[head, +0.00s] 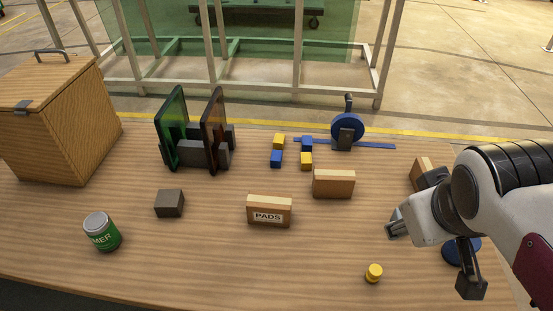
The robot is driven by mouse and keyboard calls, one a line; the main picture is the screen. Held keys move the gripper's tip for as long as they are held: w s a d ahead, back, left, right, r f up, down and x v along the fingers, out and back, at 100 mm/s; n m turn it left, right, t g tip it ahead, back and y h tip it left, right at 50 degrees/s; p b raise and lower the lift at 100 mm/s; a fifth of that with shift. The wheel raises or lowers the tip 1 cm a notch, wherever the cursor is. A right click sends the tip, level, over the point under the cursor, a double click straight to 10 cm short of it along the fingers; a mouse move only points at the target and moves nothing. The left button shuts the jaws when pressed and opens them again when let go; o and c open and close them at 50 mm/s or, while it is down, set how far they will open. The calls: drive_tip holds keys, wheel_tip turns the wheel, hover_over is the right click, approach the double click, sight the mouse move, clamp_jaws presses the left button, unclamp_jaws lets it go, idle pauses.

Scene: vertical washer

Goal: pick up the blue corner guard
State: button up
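Two small blue blocks, which look like the corner guards, sit in a cluster near the middle back of the table. One blue block (276,159) is at the front left of the cluster, and the other blue block (307,143) is at the back right. Two yellow blocks (279,141) (306,160) fill the other corners of the cluster. My gripper (433,256) is at the right, over the table, well apart from the blocks. Its two fingers are spread wide, with nothing seen between them.
Green and brown panels in a rack (196,145) stand left. A wooden block (333,184), PADS box (269,211), dark block (169,203), can (102,232) and yellow knob (374,273) lie nearer.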

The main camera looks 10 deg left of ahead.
drive_tip(key=w+a+n+h, duration=0.1)
drive_tip(key=w+a+n, duration=0.1)
drive_tip(key=w+n, duration=0.95)
drive_tip(key=n+t+y, duration=0.2)
drive_tip(key=n+t, duration=0.1)
drive_tip(key=n, duration=1.7)
hover_over(276, 159)
drive_tip(key=s, duration=0.1)
wheel_tip(276, 159, down, 22)
drive_tip(key=r, duration=0.1)
drive_tip(key=shift+a+f, duration=0.1)
drive_tip(key=shift+f, duration=0.1)
drive_tip(key=shift+f, duration=1.75)
drive_tip(key=shift+f, duration=0.1)
